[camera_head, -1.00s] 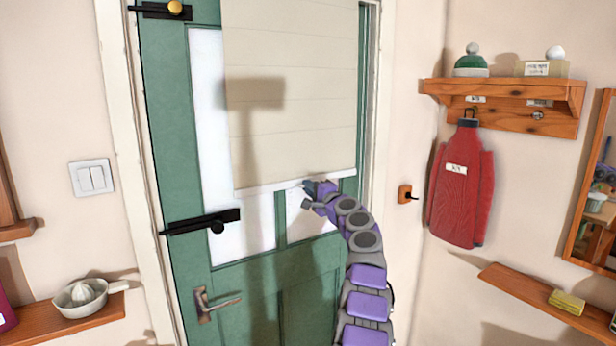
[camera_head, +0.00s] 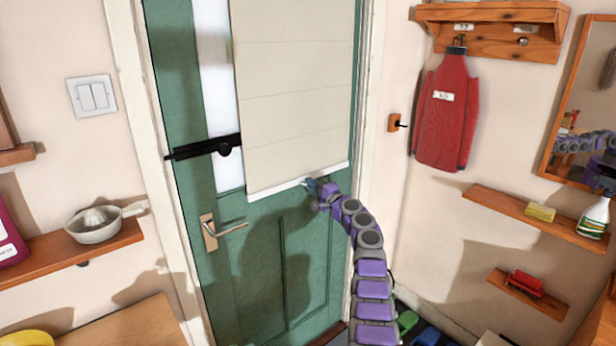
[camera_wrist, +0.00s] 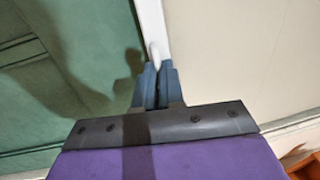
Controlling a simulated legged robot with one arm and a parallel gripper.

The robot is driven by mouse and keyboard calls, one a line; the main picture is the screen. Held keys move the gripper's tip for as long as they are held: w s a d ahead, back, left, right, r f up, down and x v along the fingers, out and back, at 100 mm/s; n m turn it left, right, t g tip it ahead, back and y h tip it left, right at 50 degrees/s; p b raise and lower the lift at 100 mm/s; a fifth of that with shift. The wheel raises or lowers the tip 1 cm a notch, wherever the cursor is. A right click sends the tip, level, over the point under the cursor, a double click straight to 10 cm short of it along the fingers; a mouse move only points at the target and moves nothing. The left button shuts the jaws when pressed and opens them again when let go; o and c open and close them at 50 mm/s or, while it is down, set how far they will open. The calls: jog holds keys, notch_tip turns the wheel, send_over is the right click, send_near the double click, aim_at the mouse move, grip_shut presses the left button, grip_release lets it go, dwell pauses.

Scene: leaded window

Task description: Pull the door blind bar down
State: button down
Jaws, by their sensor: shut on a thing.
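The cream door blind (camera_head: 295,95) hangs over the green door (camera_head: 265,265). Its white bottom bar (camera_head: 268,189) sits just below the door's glass and tilts up slightly to the right. My gripper (camera_head: 312,186) is at the right part of the bar, shut on it. In the wrist view my gripper's dark fingers (camera_wrist: 157,82) close around the white bar (camera_wrist: 151,35), with the blind (camera_wrist: 235,55) on the right and green door on the left. The fingers hide the gripped piece of the bar.
A door handle (camera_head: 218,231) and a black bolt (camera_head: 205,147) are left of the blind. A red garment (camera_head: 446,115) hangs on the right wall above a small shelf (camera_head: 500,208). The door below the bar is clear.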

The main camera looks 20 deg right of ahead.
jog(key=shift+f, duration=1.35)
jog(key=c, duration=1.2)
grip_release()
jog(key=shift+c, duration=0.2)
